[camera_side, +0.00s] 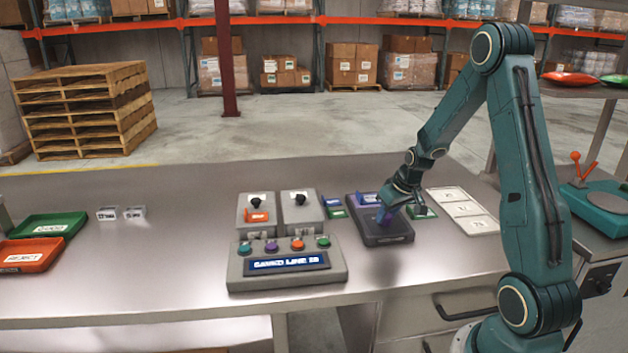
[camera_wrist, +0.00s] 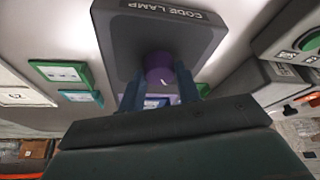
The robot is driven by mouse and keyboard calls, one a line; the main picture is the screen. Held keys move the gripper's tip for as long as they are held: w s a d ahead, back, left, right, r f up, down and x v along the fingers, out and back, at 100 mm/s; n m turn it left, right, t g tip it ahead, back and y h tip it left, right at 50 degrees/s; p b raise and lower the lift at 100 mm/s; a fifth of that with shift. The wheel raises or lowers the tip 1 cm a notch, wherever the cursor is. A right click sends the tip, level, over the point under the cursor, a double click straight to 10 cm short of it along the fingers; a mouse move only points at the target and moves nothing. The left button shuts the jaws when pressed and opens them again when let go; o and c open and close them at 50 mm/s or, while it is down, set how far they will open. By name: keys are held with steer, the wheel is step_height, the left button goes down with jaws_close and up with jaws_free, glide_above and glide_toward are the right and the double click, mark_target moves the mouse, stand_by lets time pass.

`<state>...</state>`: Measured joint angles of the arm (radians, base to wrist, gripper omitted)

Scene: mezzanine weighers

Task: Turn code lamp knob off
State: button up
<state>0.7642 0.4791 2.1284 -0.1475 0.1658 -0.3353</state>
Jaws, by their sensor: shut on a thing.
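The code lamp (camera_side: 388,237) is a dark grey box on the steel bench, with its name lettered on the near edge. It fills the upper middle of the wrist view (camera_wrist: 128,45). Its purple knob (camera_side: 384,216) shows in the wrist view (camera_wrist: 160,76) with a small white mark on its face. My gripper (camera_side: 392,208) is over the box, and in the wrist view its two fingers (camera_wrist: 160,92) stand on either side of the knob, shut on it. A blue label on the box is partly hidden behind my gripper.
Left of the lamp are two grey boxes with black knobs (camera_side: 257,202) (camera_side: 299,199) and a display panel with several coloured buttons (camera_side: 286,279). A white card tray (camera_side: 462,211) lies to the right.

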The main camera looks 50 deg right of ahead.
steer(key=o, duration=1)
steer(key=shift+r, duration=0.15)
steer(key=shift+v, duration=6.8)
steer(key=shift+s, duration=0.15)
steer(key=shift+a, duration=0.1)
